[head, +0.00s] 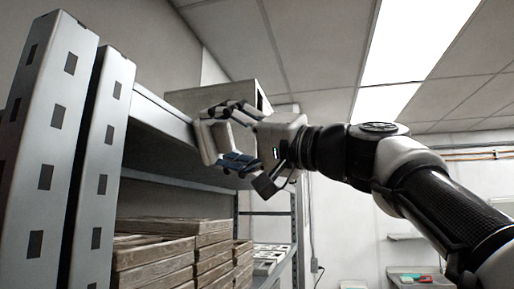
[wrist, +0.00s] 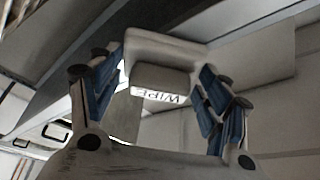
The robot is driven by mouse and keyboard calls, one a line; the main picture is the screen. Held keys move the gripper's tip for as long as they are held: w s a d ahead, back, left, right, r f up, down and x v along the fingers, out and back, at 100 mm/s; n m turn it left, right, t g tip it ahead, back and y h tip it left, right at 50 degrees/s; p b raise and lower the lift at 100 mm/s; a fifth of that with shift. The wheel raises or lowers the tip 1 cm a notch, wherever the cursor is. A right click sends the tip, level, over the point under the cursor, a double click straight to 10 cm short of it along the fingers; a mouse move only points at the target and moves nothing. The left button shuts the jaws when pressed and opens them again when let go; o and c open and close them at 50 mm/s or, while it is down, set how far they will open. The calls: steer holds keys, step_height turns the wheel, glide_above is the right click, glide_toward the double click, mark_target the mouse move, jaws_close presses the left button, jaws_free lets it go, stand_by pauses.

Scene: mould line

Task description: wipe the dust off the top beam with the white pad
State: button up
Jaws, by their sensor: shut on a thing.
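The white pad (head: 211,145) is in my gripper (head: 224,138), beside the right end of what shows of the top beam. In the wrist view the pad (wrist: 165,52) spans between the blue-lined fingers of my gripper (wrist: 162,75), its block lettered "WIPE". The top beam (head: 160,115) is the grey rail along the upper front of the rack. It runs diagonally behind the pad in the wrist view (wrist: 75,75). I cannot tell whether the pad touches the beam. I cannot make out dust on the beam; part of it is hidden behind the pad and gripper.
Perforated grey uprights (head: 42,140) stand close at the left. A pale box (head: 215,95) sits on top of the rack, just behind my gripper. Stacked wooden frames (head: 150,262) fill the shelf below. The ceiling is above; the room right of the rack is open.

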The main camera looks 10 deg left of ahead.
steer(key=w, duration=0.1)
steer(key=w+p, duration=0.1)
steer(key=shift+w+d+r, duration=0.1)
steer(key=shift+w+d, duration=0.1)
steer(key=shift+w, duration=0.3)
steer(key=shift+s+a+b, duration=0.2)
steer(key=shift+s+b, duration=0.25)
steer(key=shift+s, duration=0.35)
steer(key=shift+s+a+b, duration=0.1)
steer(key=shift+s+b, duration=0.4)
steer(key=shift+s, duration=0.8)
steer(key=shift+s+d+b, duration=0.2)
steer(key=shift+d+b, duration=0.25)
steer(key=shift+d, duration=2.45)
steer(key=shift+s+d, duration=0.1)
steer(key=shift+d, duration=1.35)
